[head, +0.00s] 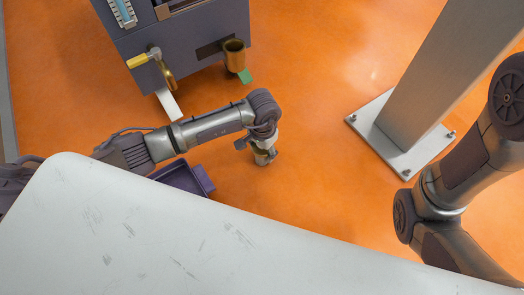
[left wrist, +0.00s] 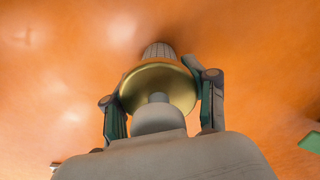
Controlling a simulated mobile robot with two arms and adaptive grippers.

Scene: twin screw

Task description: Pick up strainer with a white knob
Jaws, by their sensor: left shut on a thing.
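In the left wrist view, the strainer shows as a brass, round-rimmed part (left wrist: 155,84) with a ribbed, pale grey-white knob (left wrist: 158,50) beyond it. My left gripper (left wrist: 162,92) has one finger on each side of the brass part and is shut on it. In the head view, my left gripper (head: 262,150) hangs over the orange floor, in front of the machine. The strainer is small and mostly hidden by the gripper there. My right arm shows at the right edge of the head view, but its gripper is out of view.
A dark grey machine (head: 185,45) stands at the top, with a brass cylinder (head: 234,58) and a yellow-handled lever (head: 145,59). A purple bin (head: 203,181) lies below my left arm. A white table (head: 150,240) fills the front. A metal column (head: 425,80) stands right.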

